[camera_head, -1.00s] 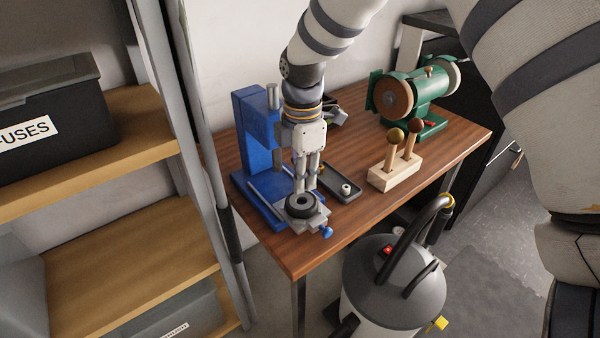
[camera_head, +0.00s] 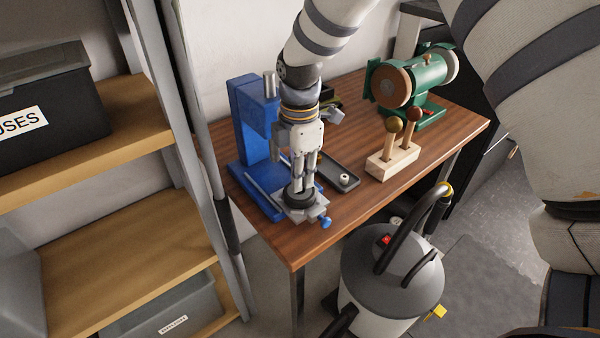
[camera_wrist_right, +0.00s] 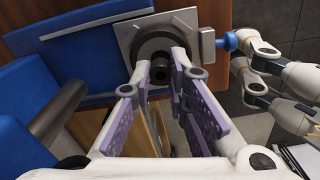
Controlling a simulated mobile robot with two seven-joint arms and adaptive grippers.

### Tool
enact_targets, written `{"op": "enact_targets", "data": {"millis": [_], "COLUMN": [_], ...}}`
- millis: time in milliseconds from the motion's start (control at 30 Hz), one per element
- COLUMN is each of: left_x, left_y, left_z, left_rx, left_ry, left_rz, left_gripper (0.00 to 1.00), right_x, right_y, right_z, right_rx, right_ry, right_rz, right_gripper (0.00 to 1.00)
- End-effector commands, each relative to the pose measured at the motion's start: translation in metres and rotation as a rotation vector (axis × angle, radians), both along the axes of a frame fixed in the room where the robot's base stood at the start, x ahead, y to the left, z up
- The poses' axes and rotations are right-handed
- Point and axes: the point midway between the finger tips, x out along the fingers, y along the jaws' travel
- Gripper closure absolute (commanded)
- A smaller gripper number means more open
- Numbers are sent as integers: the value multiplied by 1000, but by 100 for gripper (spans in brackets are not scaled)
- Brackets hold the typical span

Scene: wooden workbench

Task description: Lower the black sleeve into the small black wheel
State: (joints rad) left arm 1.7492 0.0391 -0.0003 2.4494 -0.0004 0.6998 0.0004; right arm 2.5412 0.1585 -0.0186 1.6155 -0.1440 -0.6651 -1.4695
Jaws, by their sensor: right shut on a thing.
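The small black wheel (camera_head: 299,200) lies flat on the grey plate of the blue press; it also shows in the wrist view (camera_wrist_right: 151,47). My right gripper (camera_head: 300,182) points down right over the wheel's middle. Its purple-padded fingers (camera_wrist_right: 170,83) are shut on the black sleeve (camera_wrist_right: 160,72), a short dark tube with its open end towards the camera. The sleeve lines up roughly with the wheel's centre; I cannot tell how deep it sits. At the right of the wrist view are white jointed parts that look like my left gripper (camera_wrist_right: 247,75); its fingertips are unclear.
The blue press (camera_head: 252,125) stands behind the wheel. A blue knob (camera_head: 325,222) sticks out at the plate's front. A dark tray (camera_head: 342,179), a wooden tool block (camera_head: 394,164) and a green grinder (camera_head: 412,85) stand to the right. A vacuum (camera_head: 393,270) is in front.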

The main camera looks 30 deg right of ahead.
Motion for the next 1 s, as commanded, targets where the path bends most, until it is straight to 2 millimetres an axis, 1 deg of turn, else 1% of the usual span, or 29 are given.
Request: {"op": "enact_targets", "data": {"millis": [567,1000], "left_x": [3,2], "left_y": [0,0], "left_z": [3,2], "left_rx": [0,0], "left_ry": [-10,-6], "left_rz": [0,0], "left_gripper": [61,61], "right_x": [0,0], "right_y": [0,0], "right_z": [1,-5], "right_rx": [0,0], "right_ry": [-1,3], "right_rz": [2,1], "right_gripper": [96,96]}}
